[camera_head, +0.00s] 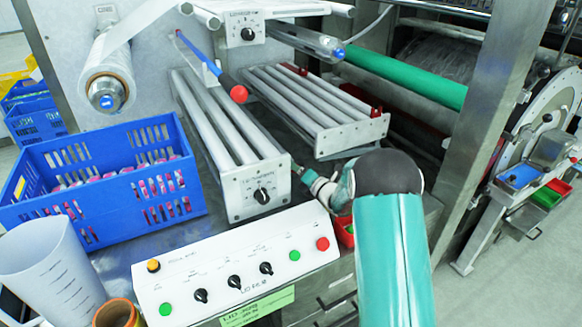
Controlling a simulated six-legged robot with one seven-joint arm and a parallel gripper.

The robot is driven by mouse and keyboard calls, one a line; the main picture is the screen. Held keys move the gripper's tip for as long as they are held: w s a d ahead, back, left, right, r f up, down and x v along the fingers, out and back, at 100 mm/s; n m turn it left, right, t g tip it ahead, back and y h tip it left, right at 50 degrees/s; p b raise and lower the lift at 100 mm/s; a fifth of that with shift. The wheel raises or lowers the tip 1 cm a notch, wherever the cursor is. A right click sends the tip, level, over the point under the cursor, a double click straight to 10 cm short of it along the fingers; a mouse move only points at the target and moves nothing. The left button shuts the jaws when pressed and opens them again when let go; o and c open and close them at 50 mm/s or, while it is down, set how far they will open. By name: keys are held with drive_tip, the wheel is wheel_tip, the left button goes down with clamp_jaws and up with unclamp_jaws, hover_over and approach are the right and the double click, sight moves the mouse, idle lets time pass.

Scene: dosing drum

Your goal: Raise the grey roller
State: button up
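Several long grey rollers lie side by side in the left roller unit (222,118), which has an end plate with a black knob (261,196). More grey rollers lie in the right roller unit (310,98), between red end pieces. Another grey roller (305,40) with a blue end is higher up at the back. I cannot tell which one the task means. My gripper (299,168) is small in view, beside the right end of the left unit's end plate and below the right unit's near plate. My arm partly hides it; I cannot tell whether it is open or holds anything.
A white control panel (215,284) with knobs and buttons stands in front. A blue crate (95,212) and a clear measuring jug (45,270) are at left. A metal post (490,120) rises at right.

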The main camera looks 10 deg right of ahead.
drive_tip(key=shift+x, duration=1.35)
drive_tip(key=shift+c, duration=0.2)
clamp_jaws()
wheel_tip(320, 180, up, 26)
drive_tip(key=shift+a+r, duration=0.2)
drive_tip(key=shift+a, duration=0.05)
drive_tip(key=shift+s, duration=0.1)
drive_tip(key=shift+o, duration=0.2)
unclamp_jaws()
drive_tip(key=v, duration=1.4)
drive_tip(key=shift+d, duration=0.2)
